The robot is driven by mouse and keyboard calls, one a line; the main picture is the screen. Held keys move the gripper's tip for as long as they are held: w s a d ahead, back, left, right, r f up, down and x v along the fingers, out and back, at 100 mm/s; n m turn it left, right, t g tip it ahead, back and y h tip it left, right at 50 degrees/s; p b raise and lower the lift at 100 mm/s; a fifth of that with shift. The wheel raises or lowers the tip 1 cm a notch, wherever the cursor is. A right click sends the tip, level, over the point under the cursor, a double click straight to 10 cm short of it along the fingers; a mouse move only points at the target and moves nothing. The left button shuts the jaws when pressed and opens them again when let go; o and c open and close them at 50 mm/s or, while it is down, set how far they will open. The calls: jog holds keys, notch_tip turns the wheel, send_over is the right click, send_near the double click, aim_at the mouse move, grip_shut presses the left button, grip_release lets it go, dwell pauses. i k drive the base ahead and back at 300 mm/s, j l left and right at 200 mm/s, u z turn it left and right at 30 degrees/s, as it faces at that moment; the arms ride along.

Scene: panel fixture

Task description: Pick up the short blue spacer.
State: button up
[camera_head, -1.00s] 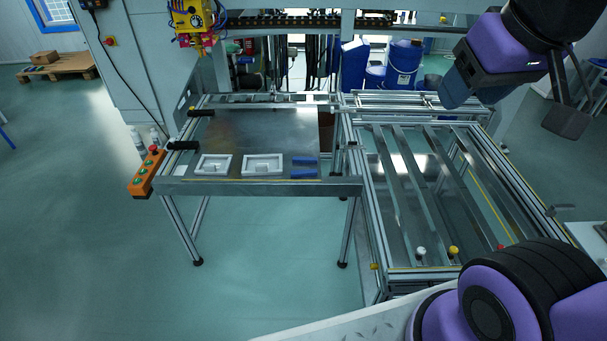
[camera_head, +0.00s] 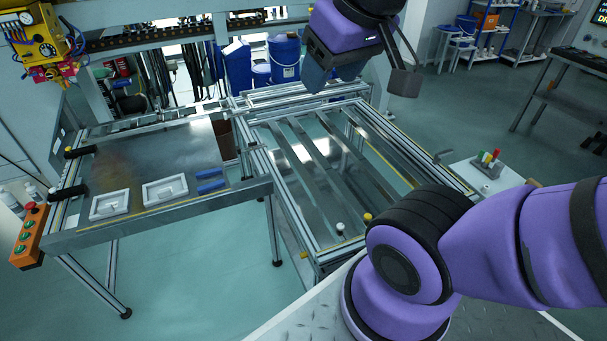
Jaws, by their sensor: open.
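Two small blue blocks lie side by side on the right front part of the metal panel (camera_head: 165,150). One is the farther blue block (camera_head: 209,173), and the other is the nearer blue block (camera_head: 211,187). They look almost alike in length, so I cannot tell which is the short spacer. My gripper (camera_head: 358,78) is at the top middle, high above the back of the slatted frame. It is open, with nothing seen between its fingers. It is well to the right of the blocks and apart from them.
Two white trays (camera_head: 110,204) (camera_head: 165,190) lie left of the blue blocks. An orange button box (camera_head: 29,236) hangs at the panel's left. The slatted frame (camera_head: 325,165) stands right of the panel, with white and yellow knobs. My purple arm fills the lower right.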

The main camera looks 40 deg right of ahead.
aim_at(205, 188)
jog(key=i+j, duration=0.1)
jog(key=j, duration=0.55)
jog(key=i+j, duration=0.9)
jog(key=j, duration=0.15)
jog(key=i, duration=0.55)
